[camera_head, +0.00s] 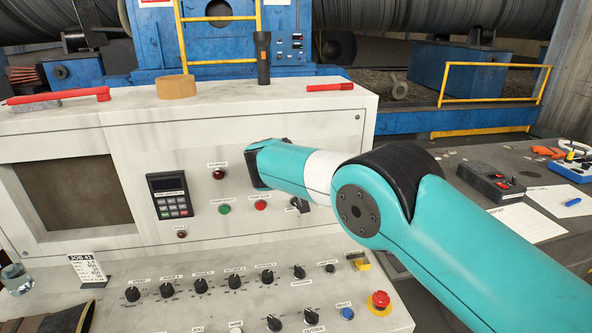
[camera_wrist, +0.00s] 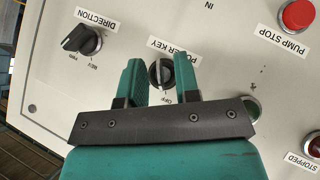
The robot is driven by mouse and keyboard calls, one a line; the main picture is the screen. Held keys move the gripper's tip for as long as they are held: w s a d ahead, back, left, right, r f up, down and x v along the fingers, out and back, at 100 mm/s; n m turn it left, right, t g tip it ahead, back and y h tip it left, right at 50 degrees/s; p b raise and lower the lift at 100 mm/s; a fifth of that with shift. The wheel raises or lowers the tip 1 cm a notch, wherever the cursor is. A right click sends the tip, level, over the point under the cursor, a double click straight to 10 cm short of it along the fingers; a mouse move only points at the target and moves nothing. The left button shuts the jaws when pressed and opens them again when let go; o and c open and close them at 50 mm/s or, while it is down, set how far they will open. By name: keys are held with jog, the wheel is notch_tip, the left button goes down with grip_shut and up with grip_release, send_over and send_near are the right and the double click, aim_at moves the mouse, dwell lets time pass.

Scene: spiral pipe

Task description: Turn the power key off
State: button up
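The power key (camera_wrist: 158,73) is a small round dark switch with a pale line across it, on the off-white panel in the wrist view. Its label above is partly covered by my fingers, and a small OFF mark (camera_wrist: 167,98) shows below it. My gripper (camera_wrist: 160,72) is open, with one teal finger on each side of the key. I cannot tell whether either finger touches it, nor which end of the key is its pointer. In the head view my arm hides the key, and my gripper's fingers are not visible.
The direction knob (camera_wrist: 82,40) is left of the key in the wrist view. The red pump stop button (camera_wrist: 298,15) and a green lamp (camera_wrist: 252,107) are to the right. A keypad unit (camera_head: 172,195) and a sloped desk with several knobs (camera_head: 200,286) show in the head view.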

jog(key=shift+s+a+r, duration=0.15)
jog(key=shift+a+r, duration=0.05)
jog(key=shift+r, duration=0.05)
jog(key=shift+s+r, duration=0.2)
jog(key=b+v, duration=0.5)
jog(key=v, duration=1.1)
jog(key=shift+s+b, duration=0.3)
jog(key=shift+s, duration=0.05)
jog(key=shift+d+r, duration=0.15)
jog(key=shift+r, duration=0.05)
